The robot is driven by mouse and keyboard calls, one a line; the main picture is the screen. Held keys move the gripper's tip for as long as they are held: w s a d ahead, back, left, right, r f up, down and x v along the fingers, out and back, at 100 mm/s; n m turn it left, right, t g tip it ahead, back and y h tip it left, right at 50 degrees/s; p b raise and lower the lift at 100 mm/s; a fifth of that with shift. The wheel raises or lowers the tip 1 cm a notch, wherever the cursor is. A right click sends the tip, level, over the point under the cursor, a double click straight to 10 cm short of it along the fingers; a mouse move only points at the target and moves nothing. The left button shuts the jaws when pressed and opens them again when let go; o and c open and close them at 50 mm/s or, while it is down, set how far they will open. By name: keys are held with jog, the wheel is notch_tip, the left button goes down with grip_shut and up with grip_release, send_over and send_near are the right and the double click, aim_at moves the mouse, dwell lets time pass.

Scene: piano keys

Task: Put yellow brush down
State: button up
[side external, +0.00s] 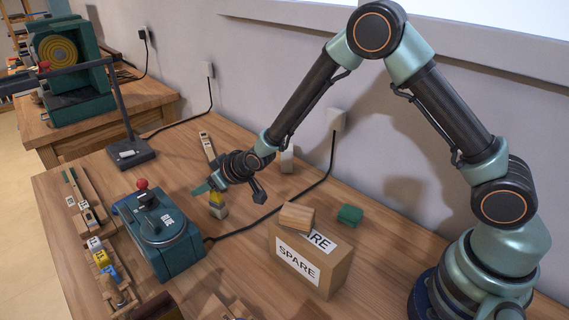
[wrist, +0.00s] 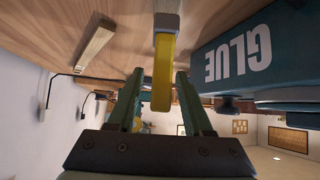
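The yellow brush (side external: 217,198) stands upright on the wooden bench in the side view, its pale grey end (side external: 219,212) down on the wood. In the wrist view, which shows the bench at the top, the yellow handle (wrist: 164,58) reaches down between my fingers, with the grey end (wrist: 167,14) at the bench. My gripper (side external: 210,188) is at the brush's upper part. Its two green fingers (wrist: 159,75) stand apart on either side of the handle, with a visible gap at each side. The gripper looks open.
A teal GLUE machine (side external: 163,233) stands close by; it looms right of the brush in the wrist view (wrist: 237,50). A SPARE box (side external: 318,270) carries a wooden block (side external: 296,216). A wooden bar (side external: 207,146) lies behind. A black cable (side external: 270,215) crosses the bench.

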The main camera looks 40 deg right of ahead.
jog(key=shift+s+r, duration=0.2)
jog(key=shift+r, duration=0.2)
jog(key=s+d+r+m+g+h, duration=0.1)
jog(key=s+d+r, duration=0.4)
jog(key=s, duration=0.4)
jog(key=s+d+r+m+g+h, duration=0.1)
jog(key=s+d+r, duration=0.4)
jog(key=s+r, duration=0.2)
jog(key=s+d+r+m+g, duration=0.1)
jog(key=s+d+r, duration=0.4)
jog(key=s, duration=0.6)
jog(key=shift+s+d+r+g+h, duration=0.15)
jog(key=shift+d+r+g+h, duration=0.3)
jog(key=shift+r, duration=0.35)
